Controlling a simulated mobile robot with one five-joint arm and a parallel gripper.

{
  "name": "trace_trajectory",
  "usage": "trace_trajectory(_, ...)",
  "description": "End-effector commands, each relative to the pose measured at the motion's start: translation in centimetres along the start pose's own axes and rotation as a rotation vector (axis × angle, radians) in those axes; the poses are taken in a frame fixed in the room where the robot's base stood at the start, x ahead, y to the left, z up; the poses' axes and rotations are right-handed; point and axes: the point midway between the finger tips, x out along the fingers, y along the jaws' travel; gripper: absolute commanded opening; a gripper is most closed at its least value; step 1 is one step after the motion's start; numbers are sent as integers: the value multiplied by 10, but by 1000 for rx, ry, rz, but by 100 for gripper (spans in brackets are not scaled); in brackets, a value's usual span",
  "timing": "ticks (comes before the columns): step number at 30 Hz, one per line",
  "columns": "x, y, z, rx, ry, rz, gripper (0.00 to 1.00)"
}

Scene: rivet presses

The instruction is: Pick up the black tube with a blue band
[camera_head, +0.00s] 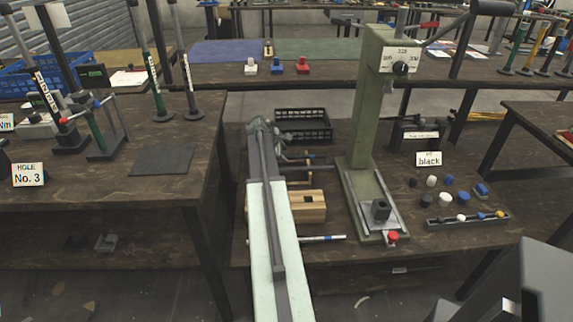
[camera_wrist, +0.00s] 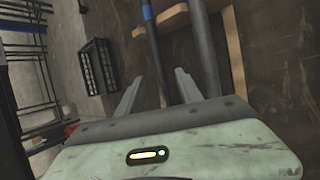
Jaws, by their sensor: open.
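A dark tube with a blue band (camera_wrist: 148,13) shows in the wrist view. It runs down the picture from the top, past the wooden piece, into the space between my fingers. My gripper (camera_wrist: 156,76) is open, one finger on each side of the tube's line; I cannot tell how far above it they are. In the head view my arm reaches out over the middle table, and its far end (camera_head: 264,128) is small and unclear. Several thin rods (camera_head: 312,168) lie right of it there; I cannot tell which is the banded tube.
A black crate (camera_head: 303,124) stands behind; it also shows in the wrist view (camera_wrist: 96,68). A wooden block (camera_head: 312,206) and a pale rod (camera_head: 322,239) lie right of my arm. A tall green press (camera_head: 361,140) stands further right. A thick grey bar (camera_wrist: 205,45) runs beside the right finger.

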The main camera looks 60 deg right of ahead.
Motion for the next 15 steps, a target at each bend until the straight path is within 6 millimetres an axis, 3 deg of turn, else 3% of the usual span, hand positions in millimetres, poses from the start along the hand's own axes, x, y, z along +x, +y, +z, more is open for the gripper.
trace_trajectory(1, 18, -3, -5, 1, 0, 0, 43)
trace_trajectory(3, 27, -3, -3, 2, -1, 0, 43)
trace_trajectory(10, 25, 0, -1, 0, 0, 0, 43)
trace_trajectory(15, 25, 0, -2, 0, 0, 0, 0)
